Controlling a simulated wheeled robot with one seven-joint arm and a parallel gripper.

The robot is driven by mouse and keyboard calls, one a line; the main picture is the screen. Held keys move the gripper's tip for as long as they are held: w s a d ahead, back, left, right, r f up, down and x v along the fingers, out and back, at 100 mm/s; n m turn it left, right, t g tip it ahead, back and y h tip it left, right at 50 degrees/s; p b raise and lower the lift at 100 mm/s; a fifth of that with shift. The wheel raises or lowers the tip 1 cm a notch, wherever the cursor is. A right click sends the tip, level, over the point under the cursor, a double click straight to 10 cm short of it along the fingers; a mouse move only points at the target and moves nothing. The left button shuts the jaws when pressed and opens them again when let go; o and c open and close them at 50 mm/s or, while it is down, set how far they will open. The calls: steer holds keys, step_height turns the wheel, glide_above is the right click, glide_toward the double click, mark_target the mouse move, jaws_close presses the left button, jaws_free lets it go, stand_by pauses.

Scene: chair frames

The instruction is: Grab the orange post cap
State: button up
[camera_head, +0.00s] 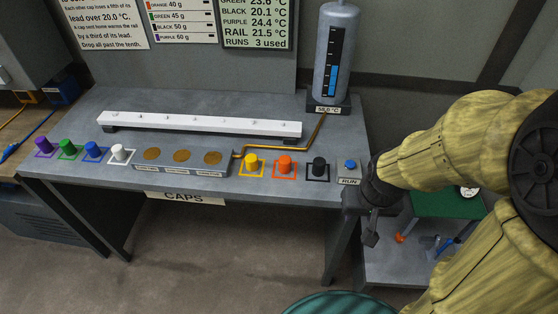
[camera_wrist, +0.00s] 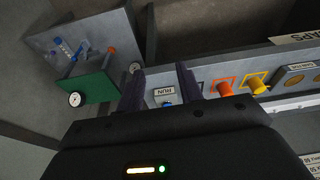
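The orange post cap (camera_head: 285,163) stands upright in an orange square outline near the front edge of the grey table (camera_head: 230,175), between the yellow cap (camera_head: 251,162) and the black cap (camera_head: 319,167). In the wrist view the orange cap (camera_wrist: 225,89) is right of my fingers, outside the gap. My gripper (camera_head: 371,232) hangs off the table's front right corner, right of the orange cap. In the wrist view my gripper (camera_wrist: 160,82) has its two dark fingers apart, with nothing held between them. The right finger hides most of the black cap there.
The blue RUN button (camera_head: 350,165) is right of the black cap. Purple, green, blue and white caps (camera_head: 120,153) stand at left. A white rail (camera_head: 200,124) lies behind, with a gauge cylinder (camera_head: 335,50) behind right.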

steer(key=shift+s+d, duration=0.1)
steer(key=shift+s, duration=0.05)
steer(key=o, duration=0.4)
steer(key=shift+o, duration=0.9)
steer(key=w+a+f+m+t+y+b, duration=0.1)
steer(key=w+a+f+t, duration=0.1)
steer(key=w+a+f, duration=0.3)
steer(key=w+a, duration=0.2)
steer(key=a, duration=0.2)
steer(key=shift+w+a+f+t, duration=0.15)
steer(key=shift+w+f+t, duration=0.15)
steer(key=shift+w+f, duration=0.1)
steer(key=w+a+f+m+t+h+b, duration=0.2)
steer(key=w+a+f+t, duration=0.25)
steer(key=a+f, duration=0.3)
steer(key=s+a+t+h+b, duration=0.2)
steer(key=s+a+t+h, duration=0.1)
steer(key=a+t, duration=0.3)
steer(key=shift+s+a+t+h, duration=0.3)
steer(key=shift+s+t, duration=0.2)
steer(key=shift+t, duration=0.35)
